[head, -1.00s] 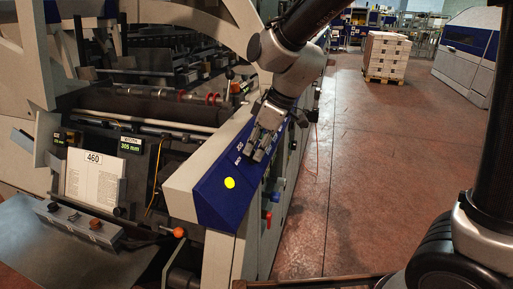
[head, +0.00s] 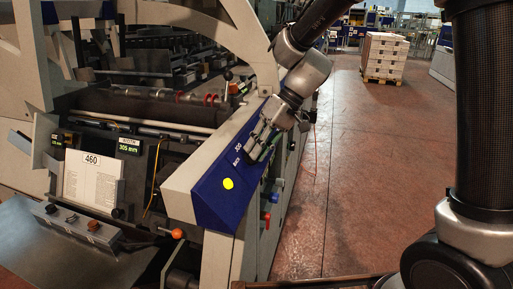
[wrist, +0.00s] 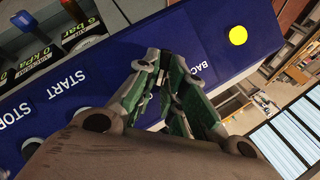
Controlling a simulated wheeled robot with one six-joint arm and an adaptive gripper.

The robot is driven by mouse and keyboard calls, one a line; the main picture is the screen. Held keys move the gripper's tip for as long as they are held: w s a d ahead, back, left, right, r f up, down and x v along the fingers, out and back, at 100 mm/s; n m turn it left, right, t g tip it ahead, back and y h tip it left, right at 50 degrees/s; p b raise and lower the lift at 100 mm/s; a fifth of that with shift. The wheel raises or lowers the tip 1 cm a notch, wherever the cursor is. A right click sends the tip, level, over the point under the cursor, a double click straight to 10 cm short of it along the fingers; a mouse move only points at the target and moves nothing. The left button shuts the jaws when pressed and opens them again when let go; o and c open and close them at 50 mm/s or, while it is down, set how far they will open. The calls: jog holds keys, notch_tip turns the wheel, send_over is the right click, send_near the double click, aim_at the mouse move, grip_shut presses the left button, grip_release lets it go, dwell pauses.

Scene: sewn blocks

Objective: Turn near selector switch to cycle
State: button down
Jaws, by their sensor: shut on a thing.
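The blue control panel (head: 222,190) slopes along the machine's edge, with a bright yellow round button (head: 228,184) at its near end. My gripper (head: 256,150) is down at the panel, beside white lettering that reads BACK. In the wrist view, my gripper's green-padded fingers (wrist: 163,62) are closed together at the panel face, near the BACK lettering (wrist: 199,70). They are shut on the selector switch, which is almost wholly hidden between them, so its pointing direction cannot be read. The yellow button (wrist: 238,36) lies apart, to the upper right.
START (wrist: 67,84) and STOP labels, gauge labels and a blue knob (wrist: 24,20) are on the left in the wrist view. Red (head: 265,215) and blue (head: 275,197) handles stick out on the machine's side. The red floor (head: 345,190) to the right is clear up to a pallet stack (head: 384,56).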

jog(key=shift+w+d+m, duration=0.1)
jog(key=shift+m, duration=0.4)
jog(key=shift+y, duration=0.3)
jog(key=c, duration=1.5)
grip_release()
jog(key=v, duration=1.2)
jog(key=shift+w, duration=0.15)
